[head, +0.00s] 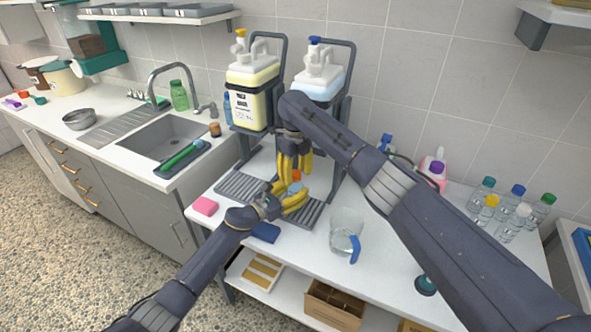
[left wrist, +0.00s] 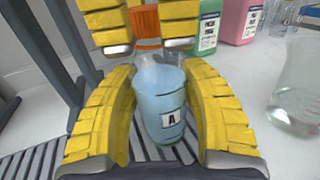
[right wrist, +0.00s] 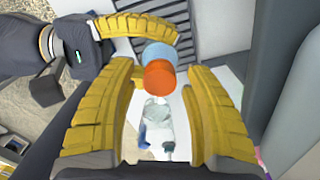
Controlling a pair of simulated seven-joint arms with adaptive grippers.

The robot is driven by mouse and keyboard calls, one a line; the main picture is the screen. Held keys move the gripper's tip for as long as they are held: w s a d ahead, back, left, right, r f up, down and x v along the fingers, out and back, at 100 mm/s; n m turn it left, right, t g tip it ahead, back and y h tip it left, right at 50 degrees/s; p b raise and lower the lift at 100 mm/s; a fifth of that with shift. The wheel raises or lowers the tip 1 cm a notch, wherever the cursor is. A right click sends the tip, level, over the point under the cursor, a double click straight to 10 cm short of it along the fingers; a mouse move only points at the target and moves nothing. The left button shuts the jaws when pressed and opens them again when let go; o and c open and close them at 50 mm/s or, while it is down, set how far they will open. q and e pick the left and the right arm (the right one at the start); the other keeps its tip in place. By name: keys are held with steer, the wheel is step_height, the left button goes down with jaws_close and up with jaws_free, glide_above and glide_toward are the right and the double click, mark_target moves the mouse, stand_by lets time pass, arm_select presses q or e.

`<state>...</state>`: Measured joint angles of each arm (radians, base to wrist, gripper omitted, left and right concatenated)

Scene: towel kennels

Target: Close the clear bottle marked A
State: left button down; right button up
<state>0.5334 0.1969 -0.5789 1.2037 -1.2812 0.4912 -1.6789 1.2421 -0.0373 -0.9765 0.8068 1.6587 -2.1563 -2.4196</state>
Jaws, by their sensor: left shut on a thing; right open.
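The clear bottle marked A (left wrist: 162,95) holds blue liquid and stands upright over the grey slatted grate (head: 240,186). Its label A faces the left wrist camera. An orange cap (left wrist: 146,22) sits on its top; whether it is tight I cannot tell. My left gripper (head: 293,197) is shut around the bottle's body. My right gripper (head: 296,172) points down from above, open, with its fingers on either side of the cap. In the right wrist view the cap (right wrist: 160,75) shows between the open fingers, with the blue bottle (right wrist: 158,52) behind it.
Two pump canisters, one yellow (head: 252,85) and one light blue (head: 320,78), stand on a rack behind. A jug with a blue handle (head: 345,235) is right of the grate. A pink sponge (head: 205,206) lies left. Several capped bottles (head: 512,215) stand far right.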

steer(key=shift+c, duration=0.2)
jaws_close()
steer(key=shift+m, duration=1.7)
steer(key=shift+c, duration=0.7)
jaws_free()
steer(key=shift+r, duration=2.2)
